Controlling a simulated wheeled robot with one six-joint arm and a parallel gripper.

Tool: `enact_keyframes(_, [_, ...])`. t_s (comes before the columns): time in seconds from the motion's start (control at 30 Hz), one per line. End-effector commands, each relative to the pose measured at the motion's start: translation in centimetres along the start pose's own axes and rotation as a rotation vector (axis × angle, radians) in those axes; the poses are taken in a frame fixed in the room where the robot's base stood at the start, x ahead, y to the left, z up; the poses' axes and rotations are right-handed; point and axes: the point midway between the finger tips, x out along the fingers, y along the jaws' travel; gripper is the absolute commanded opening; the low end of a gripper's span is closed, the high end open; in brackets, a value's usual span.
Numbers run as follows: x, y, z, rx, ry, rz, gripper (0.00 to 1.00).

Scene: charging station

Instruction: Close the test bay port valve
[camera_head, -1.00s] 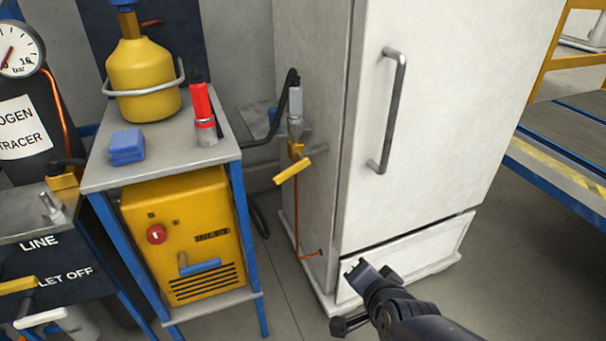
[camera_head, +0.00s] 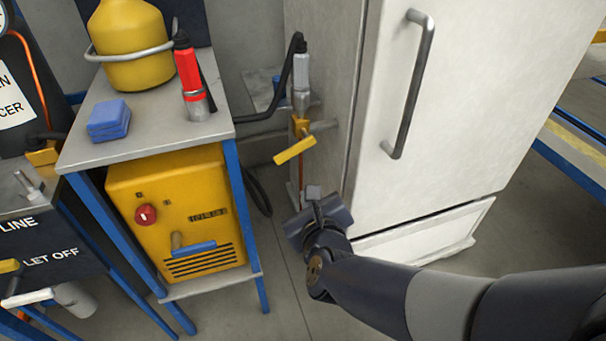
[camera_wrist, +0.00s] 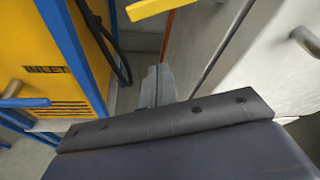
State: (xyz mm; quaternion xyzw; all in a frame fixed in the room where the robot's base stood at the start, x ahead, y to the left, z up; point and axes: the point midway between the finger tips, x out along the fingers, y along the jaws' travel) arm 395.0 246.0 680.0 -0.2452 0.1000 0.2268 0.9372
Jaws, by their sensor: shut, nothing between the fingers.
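The port valve has a yellow lever handle (camera_head: 295,151), mounted on a brass fitting (camera_head: 301,127) on the left side of the white cabinet. The lever slants, its left end lower. A grey coupling with a black hose sits above the fitting, and a copper pipe runs down below. My gripper (camera_head: 313,192) is shut and empty, just below the lever and apart from it. In the wrist view the shut fingers (camera_wrist: 157,84) point toward the copper pipe, and part of the yellow lever (camera_wrist: 153,8) shows at the top edge.
The white cabinet (camera_head: 480,110) with its grey handle (camera_head: 413,85) stands to the right. On the left is a blue-legged bench (camera_head: 150,135) holding a yellow bottle, a red torch and a blue block. A yellow machine (camera_head: 180,210) with a blue-handled lever (camera_head: 194,248) sits under it.

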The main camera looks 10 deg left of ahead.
Motion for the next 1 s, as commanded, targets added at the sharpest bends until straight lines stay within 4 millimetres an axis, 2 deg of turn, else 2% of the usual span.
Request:
enact_keyframes(0.17, [2.6, 0.0, -0.4, -0.002, 0.004, -0.002, 0.00])
enact_keyframes(0.53, [10.1, 0.0, -0.4, -0.003, 0.003, -0.001, 0.00])
enact_keyframes(0.6, [9.1, -0.2, 1.6, -0.001, -0.003, 0.000, 0.00])
enact_keyframes(0.7, [8.6, -0.1, 2.6, -0.003, -0.001, 0.002, 0.00])
enact_keyframes(1.0, [8.2, 0.0, 3.7, -0.004, 0.001, 0.001, 0.00])
